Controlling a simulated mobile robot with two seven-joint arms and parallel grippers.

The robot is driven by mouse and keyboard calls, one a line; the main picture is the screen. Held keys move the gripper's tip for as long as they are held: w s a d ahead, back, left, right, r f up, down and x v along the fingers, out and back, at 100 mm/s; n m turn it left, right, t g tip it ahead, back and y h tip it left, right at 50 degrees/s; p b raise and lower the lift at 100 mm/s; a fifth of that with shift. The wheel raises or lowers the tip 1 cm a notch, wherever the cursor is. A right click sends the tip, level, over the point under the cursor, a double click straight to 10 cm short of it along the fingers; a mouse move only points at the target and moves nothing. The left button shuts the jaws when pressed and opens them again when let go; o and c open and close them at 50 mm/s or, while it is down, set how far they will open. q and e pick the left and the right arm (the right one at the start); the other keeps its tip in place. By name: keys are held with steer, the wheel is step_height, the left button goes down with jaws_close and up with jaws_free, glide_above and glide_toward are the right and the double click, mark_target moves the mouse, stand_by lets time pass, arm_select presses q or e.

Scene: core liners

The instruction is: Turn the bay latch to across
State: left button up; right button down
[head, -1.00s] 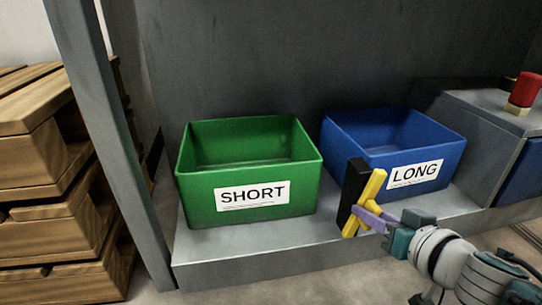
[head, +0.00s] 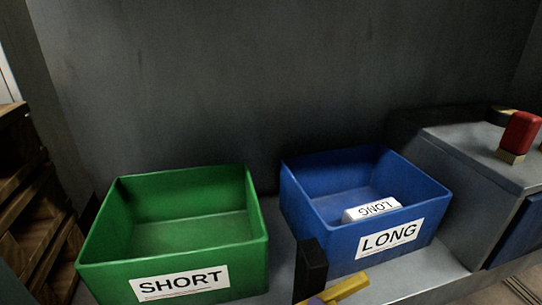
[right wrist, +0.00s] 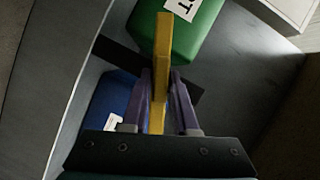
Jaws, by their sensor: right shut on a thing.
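The bay latch shows at the bottom of the head view as a yellow bar (head: 342,287) in front of a black upright plate (head: 311,268). The bar is slanted, nearer level than upright, and rises to the right. In the right wrist view the yellow bar (right wrist: 163,40) runs between the purple fingers of my right gripper (right wrist: 160,85), which is shut on it. A dark strip (right wrist: 116,54) lies behind the fingers. Only a sliver of a purple finger shows in the head view; the rest is below the frame. My left gripper is not in view.
A green SHORT bin (head: 92,275) and a blue LONG bin (head: 345,243) stand on a grey ledge behind the latch. A white piece (head: 372,209) lies in the blue bin. A grey box (head: 465,165) with a red-topped object (head: 520,133) stands right. Wooden crates (head: 30,220) stand left.

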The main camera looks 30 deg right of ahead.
steer(key=m+b, duration=0.1)
steer(key=m+t+b, duration=0.1)
steer(key=m, duration=0.1)
steer(key=shift+f+y, duration=0.25)
steer(key=shift+y, duration=0.05)
steer(key=shift+m+t+b, duration=0.3)
steer(key=shift+m+b, duration=0.1)
steer(key=shift+m, duration=0.1)
steer(key=shift+r, duration=0.1)
steer(key=c, duration=0.8)
jaws_free()
steer(key=shift+a, duration=0.1)
